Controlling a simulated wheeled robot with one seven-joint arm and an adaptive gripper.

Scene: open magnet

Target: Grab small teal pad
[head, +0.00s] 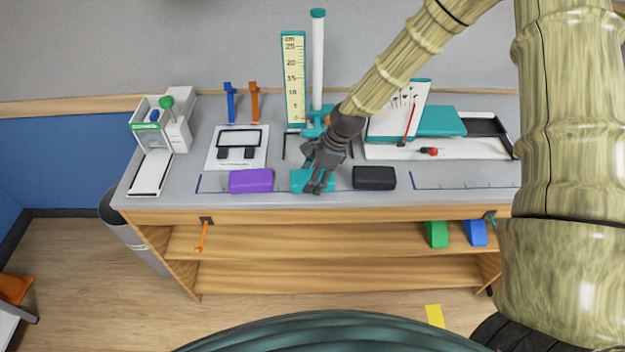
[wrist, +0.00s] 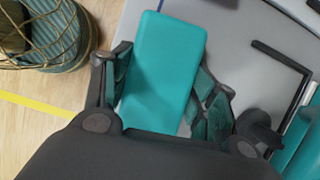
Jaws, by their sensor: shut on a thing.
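The small teal pad (head: 300,179) is a flat rounded block near the front edge of the grey table, between a purple pad and a black pad. My gripper (head: 318,188) reaches down over it in the head view and covers part of it. In the wrist view the teal pad (wrist: 165,65) lies between the two fingers of my gripper (wrist: 160,90), one finger at each long side. The gripper is shut on the pad. Whether the pad is lifted off the table I cannot tell.
The purple pad (head: 251,181) lies to the left and the black pad (head: 374,178) to the right, both close. A ruler board (head: 293,80) and a tall white tube (head: 318,60) stand behind. A white tray (head: 390,152) lies behind to the right.

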